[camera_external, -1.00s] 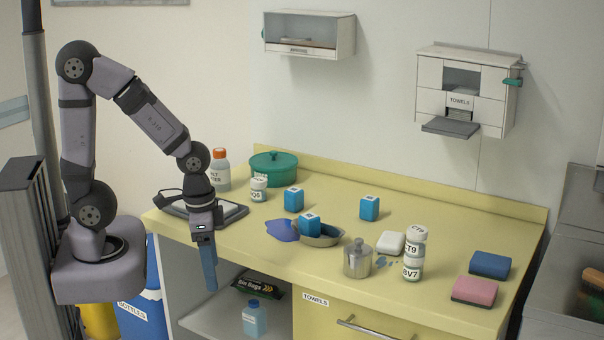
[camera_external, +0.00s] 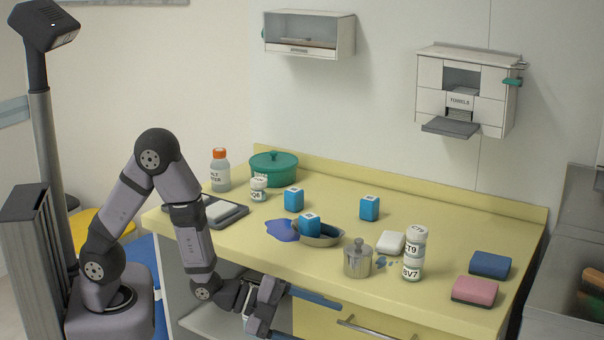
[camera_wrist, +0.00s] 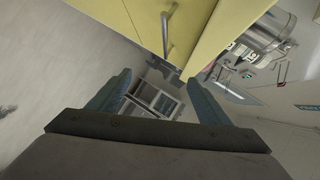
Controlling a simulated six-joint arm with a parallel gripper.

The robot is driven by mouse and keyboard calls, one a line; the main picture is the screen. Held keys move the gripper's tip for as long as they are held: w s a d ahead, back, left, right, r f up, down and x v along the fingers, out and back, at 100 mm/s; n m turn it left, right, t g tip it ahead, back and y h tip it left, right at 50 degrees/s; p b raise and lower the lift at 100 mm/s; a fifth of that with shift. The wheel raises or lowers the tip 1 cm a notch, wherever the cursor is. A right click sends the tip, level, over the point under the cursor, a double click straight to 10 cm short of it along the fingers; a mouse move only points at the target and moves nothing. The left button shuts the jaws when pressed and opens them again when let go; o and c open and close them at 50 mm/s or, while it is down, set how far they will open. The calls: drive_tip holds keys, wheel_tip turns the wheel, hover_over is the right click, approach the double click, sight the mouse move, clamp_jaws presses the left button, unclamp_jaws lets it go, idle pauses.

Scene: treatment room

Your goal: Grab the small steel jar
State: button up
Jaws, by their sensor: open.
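The small steel jar (camera_external: 358,261) stands upright with its knobbed lid on, near the front edge of the yellow counter. My gripper (camera_external: 318,319) is low in front of the counter, below the top and left of the jar in the picture. Its blue fingers point right and are spread apart, with nothing seen between them. In the wrist view the gripper (camera_wrist: 158,84) is open and empty, facing the yellow drawer front and its handle (camera_wrist: 168,30). I cannot make out the jar for sure in that view.
A drawer handle (camera_external: 372,329) juts out near my fingers.

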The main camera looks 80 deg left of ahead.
drive_tip(key=w+a+r+n+t, duration=0.2)
drive_tip(key=a+r+n+t, duration=0.15)
drive_tip(key=n, duration=0.25)
drive_tip(key=n+y+p, duration=0.1)
drive_tip(key=n+y, duration=0.1)
drive_tip(key=n, duration=0.9)
approach(360, 258)
drive_tip(key=shift+t, duration=0.45)
drive_tip(key=w+f, duration=0.1)
drive_tip(key=w+a+f, duration=0.1)
drive_tip(key=shift+w+a+f, duration=0.3)
drive_tip(key=shift+w+f, duration=0.05)
drive_tip(key=shift+f, duration=0.05)
drive_tip(key=w+b, duration=0.2)
drive_tip(key=b, duration=0.1)
drive_tip(key=shift+d+f, duration=0.15)
drive_tip(key=shift+f, duration=0.1)
drive_tip(key=w, duration=0.3)
drive_tip(key=shift+w+d+r, duration=0.15)
drive_tip(key=shift+d+r, duration=0.05)
drive_tip(key=shift+r, duration=0.05)
drive_tip(key=shift+w+d+p, duration=0.1)
drive_tip(key=shift+w+p, duration=0.25)
drive_tip(key=shift+w, duration=0.4)
drive_tip(key=shift+w+r+p, duration=0.2)
drive_tip(key=shift+w+p, duration=0.1)
drive_tip(key=shift+w, duration=0.3)
drive_tip(key=shift+w+d+r+p, duration=0.15)
drive_tip(key=shift+w+p, duration=0.35)
drive_tip(key=shift+w, duration=1.5)
